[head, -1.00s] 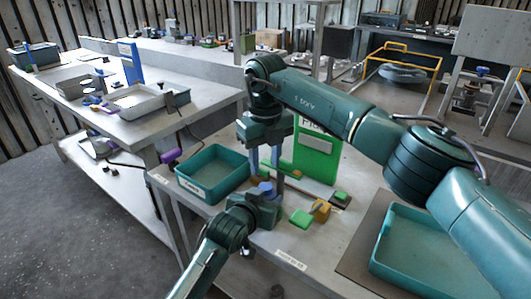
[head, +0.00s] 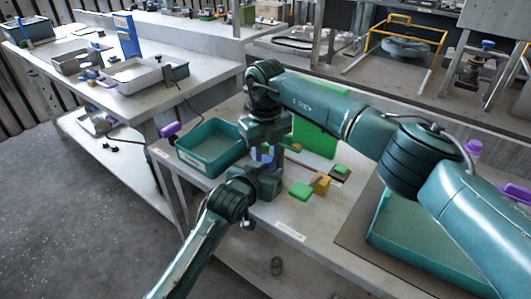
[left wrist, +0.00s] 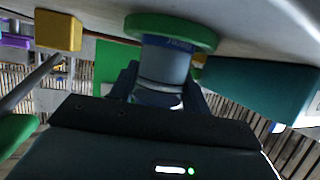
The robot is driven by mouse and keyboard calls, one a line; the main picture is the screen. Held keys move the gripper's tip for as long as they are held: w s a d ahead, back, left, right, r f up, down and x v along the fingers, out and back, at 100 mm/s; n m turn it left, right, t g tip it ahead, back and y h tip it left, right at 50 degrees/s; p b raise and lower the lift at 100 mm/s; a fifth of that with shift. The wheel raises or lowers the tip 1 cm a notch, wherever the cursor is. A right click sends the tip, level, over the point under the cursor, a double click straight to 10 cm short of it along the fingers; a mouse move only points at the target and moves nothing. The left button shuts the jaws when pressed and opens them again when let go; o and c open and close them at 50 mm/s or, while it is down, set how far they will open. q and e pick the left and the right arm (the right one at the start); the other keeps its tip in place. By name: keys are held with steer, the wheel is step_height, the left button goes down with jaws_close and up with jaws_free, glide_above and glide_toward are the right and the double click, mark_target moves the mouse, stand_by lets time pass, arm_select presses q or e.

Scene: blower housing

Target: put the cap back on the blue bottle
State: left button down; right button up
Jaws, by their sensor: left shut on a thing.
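The blue bottle (left wrist: 165,62) stands in my left gripper (left wrist: 160,92), which is shut on it with dark fingers at its sides. In the left wrist view, which shows the bench at the top, a green disc (left wrist: 172,30) sits at the bottle's bench-side end. In the head view my left gripper (head: 262,178) is low at the bench, largely covered by my arm. My right gripper (head: 267,152) points down directly above it, its fingers around or beside a small blue part. I cannot tell whether it holds anything. I cannot make out the cap.
A teal bin (head: 212,172) stands left of the grippers. A green block (head: 301,191), an orange block (head: 321,184) and a small green piece (head: 342,169) lie to the right. A teal tray (head: 420,262) is farther right. A green panel (head: 318,140) stands behind.

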steer(key=c, duration=0.4)
steer(key=o, duration=1.1)
steer(key=shift+a, duration=0.1)
step_height(320, 180, up, 12)
steer(key=shift+d, duration=0.2)
arm_select(q)
steer(key=c, duration=0.6)
jaws_free()
